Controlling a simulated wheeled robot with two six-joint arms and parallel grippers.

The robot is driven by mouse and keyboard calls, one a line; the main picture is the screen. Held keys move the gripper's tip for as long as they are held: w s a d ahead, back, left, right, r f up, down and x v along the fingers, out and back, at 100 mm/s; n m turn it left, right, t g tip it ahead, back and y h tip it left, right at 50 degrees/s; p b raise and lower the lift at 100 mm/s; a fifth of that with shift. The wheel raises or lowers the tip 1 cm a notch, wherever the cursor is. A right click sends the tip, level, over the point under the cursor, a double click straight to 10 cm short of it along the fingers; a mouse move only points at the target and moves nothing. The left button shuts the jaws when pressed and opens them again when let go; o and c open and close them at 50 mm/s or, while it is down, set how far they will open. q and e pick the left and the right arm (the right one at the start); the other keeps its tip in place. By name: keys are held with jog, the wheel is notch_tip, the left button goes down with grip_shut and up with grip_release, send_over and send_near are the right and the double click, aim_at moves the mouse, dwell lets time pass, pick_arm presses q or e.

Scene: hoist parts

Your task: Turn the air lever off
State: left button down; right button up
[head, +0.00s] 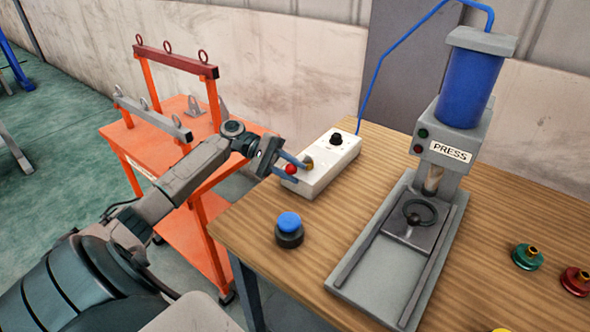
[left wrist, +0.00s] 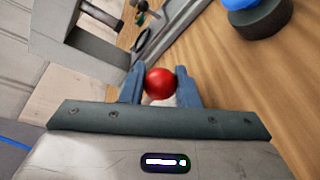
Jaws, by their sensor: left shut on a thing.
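The air lever shows as a red ball knob (head: 290,169) at the near end of a white control box (head: 335,170) on the wooden table. My left gripper (head: 292,168) comes in from the left and is shut on the red knob. In the left wrist view the red knob (left wrist: 160,82) sits between the two blue fingers (left wrist: 160,88). A brass fitting (head: 308,162) is just beside the knob on the box. The lever's arm is mostly hidden behind the fingers and knob. My right gripper is in neither view.
A grey press (head: 465,120) with a blue cylinder stands right of the box, joined by a blue hose (head: 385,60). A blue push button (head: 289,222) is near the table's front edge. An orange cart (head: 165,145) with lifting frames stands left. Green and red parts (head: 527,256) lie at right.

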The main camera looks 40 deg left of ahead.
pick_arm(q)
jog(key=c, duration=1.1)
grip_release()
jog(key=shift+a, duration=0.1)
jog(key=shift+a, duration=0.35)
jog(key=shift+b+v, duration=1.2)
jog(key=shift+v, duration=3.85)
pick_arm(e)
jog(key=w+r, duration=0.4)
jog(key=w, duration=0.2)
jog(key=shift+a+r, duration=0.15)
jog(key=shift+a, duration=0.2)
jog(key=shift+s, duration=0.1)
